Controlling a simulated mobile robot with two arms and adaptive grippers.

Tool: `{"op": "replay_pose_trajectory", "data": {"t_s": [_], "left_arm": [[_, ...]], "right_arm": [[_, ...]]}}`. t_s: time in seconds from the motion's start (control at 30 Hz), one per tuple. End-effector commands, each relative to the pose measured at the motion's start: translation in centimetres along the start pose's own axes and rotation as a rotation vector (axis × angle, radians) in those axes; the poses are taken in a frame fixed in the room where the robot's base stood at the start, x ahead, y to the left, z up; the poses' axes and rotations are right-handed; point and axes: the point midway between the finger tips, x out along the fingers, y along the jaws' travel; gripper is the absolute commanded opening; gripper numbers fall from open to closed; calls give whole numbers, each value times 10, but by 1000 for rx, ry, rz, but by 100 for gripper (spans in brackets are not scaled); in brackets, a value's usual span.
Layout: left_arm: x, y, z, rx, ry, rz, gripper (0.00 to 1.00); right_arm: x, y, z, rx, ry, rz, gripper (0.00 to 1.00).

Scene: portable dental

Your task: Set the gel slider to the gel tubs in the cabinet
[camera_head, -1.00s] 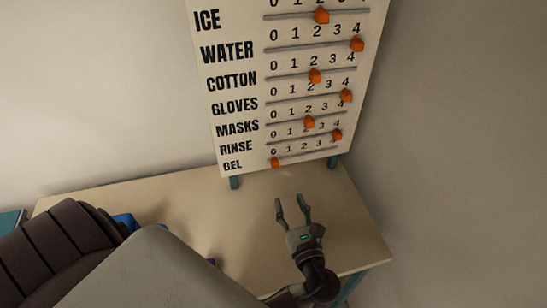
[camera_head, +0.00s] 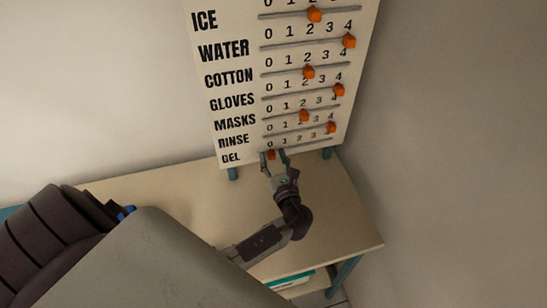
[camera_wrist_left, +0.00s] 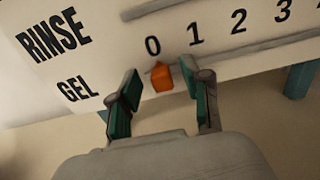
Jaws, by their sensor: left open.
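The orange gel slider (camera_head: 271,155) sits at the 0 end of the lowest track on the white board (camera_head: 216,108). It also shows in the left wrist view (camera_wrist_left: 162,77), just below the 0 mark. My left gripper (camera_head: 274,157) is open at the slider. In the left wrist view its two green-padded fingers (camera_wrist_left: 165,92) stand on either side of the slider, with gaps visible. The cabinet and its gel tubs cannot be made out. My right gripper is not in view.
The board stands on teal legs (camera_head: 233,174) on a beige table (camera_head: 200,205). The orange rinse slider (camera_head: 331,127) is on the track just above, far to the right. A wall rises close on the right. The tabletop right of my gripper is clear.

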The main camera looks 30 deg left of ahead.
Motion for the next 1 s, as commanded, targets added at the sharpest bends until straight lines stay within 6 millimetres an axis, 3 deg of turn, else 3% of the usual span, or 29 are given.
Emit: {"op": "replay_pose_trajectory", "data": {"t_s": [0.17,0.43,0.77,0.87,1.0], "left_arm": [[0,0,0,0,0,0,46],[0,0,0,0,0,-1,1],[-1,-2,-1,-1,0,-1,0],[0,-16,-3,-5,0,-1,0],[0,-50,-4,-7,-1,-1,0]], "right_arm": [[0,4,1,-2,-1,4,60],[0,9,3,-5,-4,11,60],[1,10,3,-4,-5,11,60],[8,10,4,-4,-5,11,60],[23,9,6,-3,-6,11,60]]}}
